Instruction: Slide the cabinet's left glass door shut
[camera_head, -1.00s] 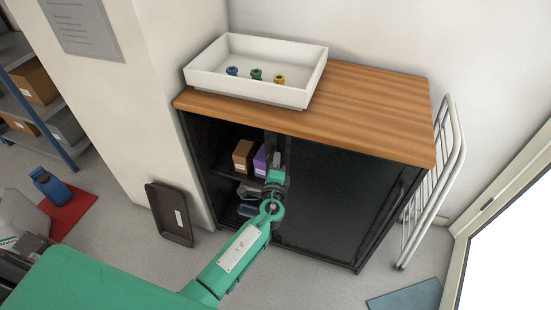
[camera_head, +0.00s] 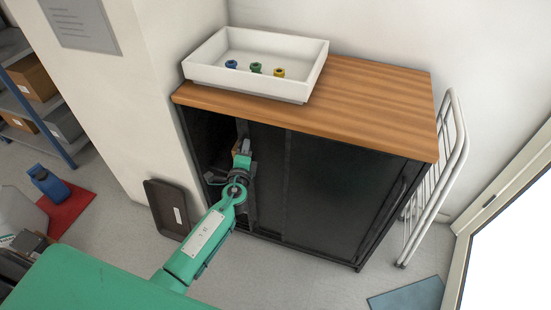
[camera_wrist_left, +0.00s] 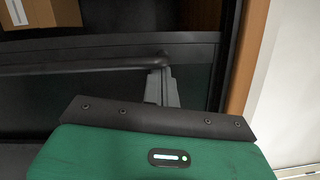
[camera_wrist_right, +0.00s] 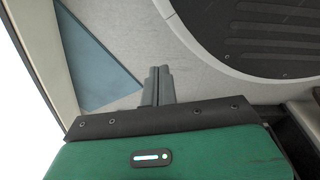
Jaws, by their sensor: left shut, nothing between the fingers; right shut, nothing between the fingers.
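The cabinet (camera_head: 350,215) is black with a wooden top. Its left glass door (camera_head: 268,180) is a dark panel, partly behind my left gripper, with its leading edge left of the cabinet's middle. A dark opening (camera_head: 205,145) shows between that edge and the left side wall. My left gripper (camera_head: 243,148) is shut and empty at the door's leading edge. In the left wrist view its fingers (camera_wrist_left: 160,82) reach the end of a dark bar (camera_wrist_left: 90,70); contact is hard to tell. My right gripper (camera_wrist_right: 157,82) is shut and empty above the floor.
A white tray (camera_head: 215,80) with three small coloured fittings stands on the wooden top. A dark tray (camera_head: 168,212) leans at the wall left of the cabinet. A white rack (camera_head: 440,180) stands at the right. A blue mat (camera_head: 408,298) lies on the floor.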

